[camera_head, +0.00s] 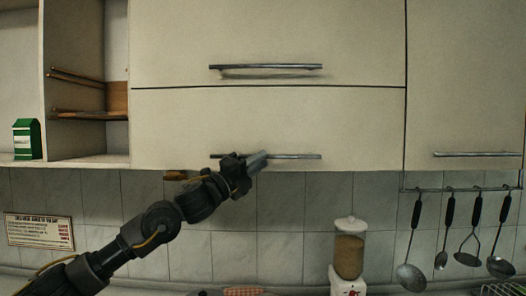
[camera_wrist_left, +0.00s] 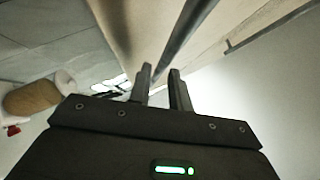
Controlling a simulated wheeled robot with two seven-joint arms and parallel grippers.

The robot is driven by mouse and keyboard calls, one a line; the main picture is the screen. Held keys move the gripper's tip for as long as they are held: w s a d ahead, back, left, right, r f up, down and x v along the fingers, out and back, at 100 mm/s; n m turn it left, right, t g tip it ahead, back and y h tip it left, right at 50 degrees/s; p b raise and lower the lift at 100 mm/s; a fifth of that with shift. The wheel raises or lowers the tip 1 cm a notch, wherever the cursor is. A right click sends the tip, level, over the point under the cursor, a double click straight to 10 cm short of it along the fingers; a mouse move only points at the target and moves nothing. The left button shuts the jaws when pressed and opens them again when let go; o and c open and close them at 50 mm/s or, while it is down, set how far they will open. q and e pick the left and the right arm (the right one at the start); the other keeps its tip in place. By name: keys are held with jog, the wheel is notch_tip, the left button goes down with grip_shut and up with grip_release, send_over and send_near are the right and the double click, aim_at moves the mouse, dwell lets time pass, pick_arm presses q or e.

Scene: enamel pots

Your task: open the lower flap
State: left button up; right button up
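The lower flap (camera_head: 180,125) is a cream cabinet front with a long metal bar handle (camera_head: 300,156) near its bottom edge. It looks closed, flush with the upper front. My left gripper (camera_head: 258,160) is at the left-middle part of this handle and covers some of it. In the left wrist view the two fingers (camera_wrist_left: 161,78) are apart, and the dark handle bar (camera_wrist_left: 186,28) runs down toward the gap between them. I cannot tell whether the fingers touch the bar. My right gripper is not in view.
The upper front (camera_head: 270,30) has its own handle (camera_head: 266,67). An open shelf with a green carton (camera_head: 27,139) is at left. Utensils hang from a rail (camera_head: 460,189) at right. A dispenser (camera_head: 349,248) stands below on the counter. The tiled wall lies behind my arm.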

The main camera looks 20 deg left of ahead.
pick_arm(q)
jog(key=shift+x, duration=0.85)
grip_shut()
jog(key=shift+s, duration=0.1)
